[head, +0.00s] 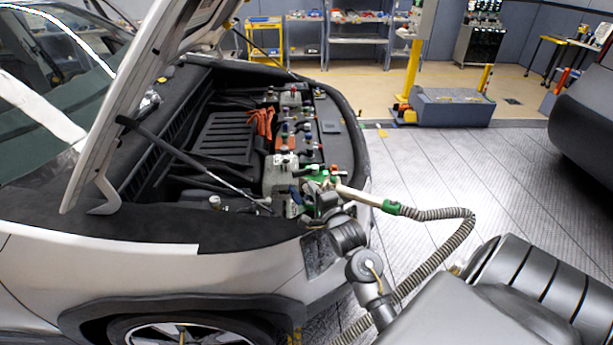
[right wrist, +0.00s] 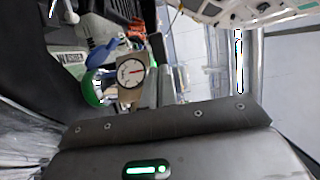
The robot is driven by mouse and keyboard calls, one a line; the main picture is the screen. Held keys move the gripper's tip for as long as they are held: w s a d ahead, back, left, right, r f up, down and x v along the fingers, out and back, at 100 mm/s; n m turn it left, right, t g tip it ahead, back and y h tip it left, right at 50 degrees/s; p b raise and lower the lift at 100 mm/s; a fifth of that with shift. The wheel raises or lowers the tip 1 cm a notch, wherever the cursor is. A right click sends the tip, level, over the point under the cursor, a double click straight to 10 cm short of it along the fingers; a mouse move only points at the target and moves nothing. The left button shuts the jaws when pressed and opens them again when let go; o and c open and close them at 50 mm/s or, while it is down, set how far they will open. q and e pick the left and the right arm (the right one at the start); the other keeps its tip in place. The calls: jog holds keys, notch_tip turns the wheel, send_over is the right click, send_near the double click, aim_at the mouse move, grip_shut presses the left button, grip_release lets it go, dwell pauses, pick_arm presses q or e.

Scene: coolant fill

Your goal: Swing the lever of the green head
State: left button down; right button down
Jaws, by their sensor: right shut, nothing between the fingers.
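The green head (head: 322,174) sits at the front corner of the open engine bay, with a pale pipe and ribbed hose running off it to the right. In the right wrist view the green head (right wrist: 92,86) is partly hidden behind a round white gauge (right wrist: 131,72) with a red needle. A blue lever (right wrist: 103,48) sticks out above the green part; a bit of the blue lever (head: 296,195) also shows in the head view. My right gripper (head: 322,193) is shut and empty, close beside the green head; contact cannot be told. My left gripper is out of view.
The ribbed hose (head: 462,232) loops over the floor right of the car. The raised hood (head: 130,95) and its strut (head: 195,163) stand left of the bay. Orange gloves (head: 262,122) lie further back in the bay. A grey block (head: 450,108) stands on the floor behind.

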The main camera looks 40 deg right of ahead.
aim_at(303, 174)
jog(key=p+x, duration=0.1)
jog(key=x, duration=0.3)
jog(key=shift+r, duration=0.1)
jog(key=shift+w+d+p, duration=0.15)
jog(key=shift+w+p, duration=0.15)
jog(key=shift+w, duration=0.2)
